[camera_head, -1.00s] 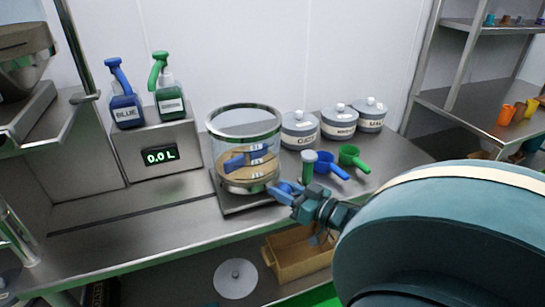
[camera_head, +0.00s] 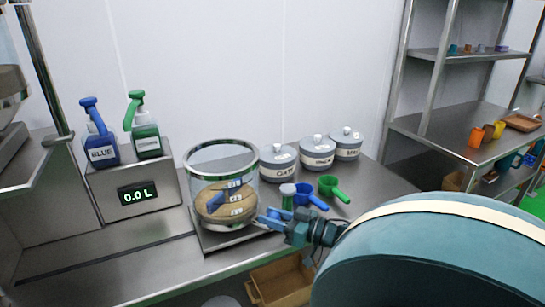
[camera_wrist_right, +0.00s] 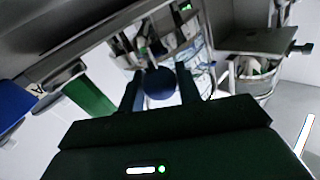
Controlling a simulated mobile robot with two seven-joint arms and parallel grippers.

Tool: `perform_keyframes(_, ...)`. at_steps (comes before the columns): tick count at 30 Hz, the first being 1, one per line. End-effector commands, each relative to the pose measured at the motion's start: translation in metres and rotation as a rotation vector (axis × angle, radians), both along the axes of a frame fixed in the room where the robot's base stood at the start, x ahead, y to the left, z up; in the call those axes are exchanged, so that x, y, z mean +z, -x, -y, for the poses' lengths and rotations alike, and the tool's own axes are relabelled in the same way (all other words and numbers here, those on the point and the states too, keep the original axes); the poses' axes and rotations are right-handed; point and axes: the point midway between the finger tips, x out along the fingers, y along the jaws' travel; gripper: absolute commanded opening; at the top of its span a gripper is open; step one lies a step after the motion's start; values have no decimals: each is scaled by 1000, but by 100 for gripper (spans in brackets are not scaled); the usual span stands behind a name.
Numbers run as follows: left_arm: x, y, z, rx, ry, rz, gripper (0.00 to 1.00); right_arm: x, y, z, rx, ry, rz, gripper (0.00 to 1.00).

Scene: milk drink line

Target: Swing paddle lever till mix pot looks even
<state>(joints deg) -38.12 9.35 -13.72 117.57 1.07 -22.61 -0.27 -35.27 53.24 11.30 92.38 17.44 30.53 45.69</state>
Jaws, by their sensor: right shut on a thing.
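The mix pot (camera_head: 188,180) is a clear cylinder with a metal rim on a metal base at the counter's middle. Tan-brown contents lie low in it, around a blue paddle (camera_head: 232,190) with pale marks. I cannot tell how even the mix is. The blue paddle lever (camera_head: 268,221) sticks out at the pot's lower right. My right gripper (camera_head: 278,222) is there, shut on the lever. In the right wrist view a round blue knob (camera_wrist_right: 160,83) sits between its fingers. My left gripper is not in view.
Blue (camera_head: 101,150) and green (camera_head: 146,140) pump bottles stand on a box with a "0.0 L" display (camera_head: 138,195). Right of the pot are a blue scoop (camera_head: 309,196), a green scoop (camera_head: 331,186) and lidded jars (camera_head: 278,163). A wooden crate (camera_head: 280,284) sits below the counter.

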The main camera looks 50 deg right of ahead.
Motion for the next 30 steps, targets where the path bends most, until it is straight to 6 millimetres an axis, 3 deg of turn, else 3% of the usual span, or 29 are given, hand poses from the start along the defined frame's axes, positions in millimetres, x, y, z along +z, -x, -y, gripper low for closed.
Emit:
perform_keyframes(1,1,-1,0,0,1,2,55,0,0,2,-5,1,-1,0)
perform_keyframes(2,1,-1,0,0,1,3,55,0,0,2,-5,1,-1,36)
perform_keyframes(9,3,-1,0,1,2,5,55,0,0,1,-3,0,-2,55)
perform_keyframes(20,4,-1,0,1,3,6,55,-1,9,2,-2,0,-3,55)
perform_keyframes(23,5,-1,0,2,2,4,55,-1,22,5,-2,0,-5,55)
perform_keyframes(30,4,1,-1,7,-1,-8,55,-1,74,17,-4,0,-7,55)
